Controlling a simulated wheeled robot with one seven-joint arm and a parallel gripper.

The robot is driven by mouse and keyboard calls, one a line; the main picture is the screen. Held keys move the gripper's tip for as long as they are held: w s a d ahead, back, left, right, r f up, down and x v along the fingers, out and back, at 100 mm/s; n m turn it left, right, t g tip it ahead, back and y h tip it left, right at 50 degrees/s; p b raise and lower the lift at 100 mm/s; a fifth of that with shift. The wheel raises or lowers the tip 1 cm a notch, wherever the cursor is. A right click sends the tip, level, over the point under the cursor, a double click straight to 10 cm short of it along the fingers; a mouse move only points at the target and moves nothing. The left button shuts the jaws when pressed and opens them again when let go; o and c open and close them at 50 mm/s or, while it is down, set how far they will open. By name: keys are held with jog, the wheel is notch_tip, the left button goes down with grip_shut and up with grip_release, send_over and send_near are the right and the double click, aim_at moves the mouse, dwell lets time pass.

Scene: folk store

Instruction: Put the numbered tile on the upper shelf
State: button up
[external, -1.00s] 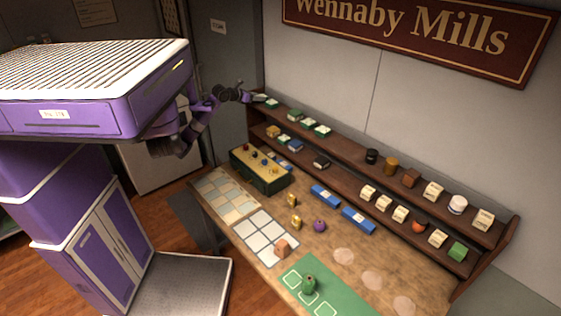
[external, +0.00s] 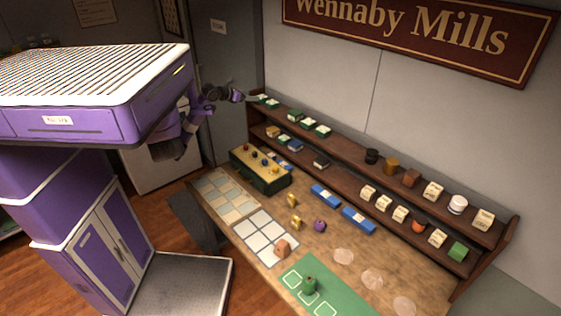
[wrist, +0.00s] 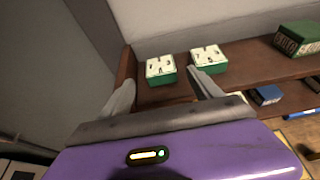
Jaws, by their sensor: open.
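Two green tiles with white, dark-marked tops stand at the left end of the upper shelf (wrist: 168,95). The nearer-left tile (wrist: 160,67) is ahead of my fingers in the wrist view, and the other tile (wrist: 208,57) is just right of it. I cannot read their markings surely. In the external view the left tile (external: 261,98) and the right tile (external: 272,104) are small. My gripper (wrist: 161,78) is open, its fingers spread on either side of the left tile's line, with nothing held. In the external view my gripper (external: 252,98) is at the shelf's left end.
More green boxes (external: 308,124) stand farther right on the upper shelf, then jars and cartons. The lower shelf (external: 340,173) holds books and cartons. The counter below carries a yellow-topped box (external: 262,162), white squares and a green mat (external: 335,290). A wall stands close left.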

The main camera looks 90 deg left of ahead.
jog(key=b+v, duration=0.1)
jog(key=v, duration=0.5)
jog(key=shift+r, duration=0.1)
dwell(0.5)
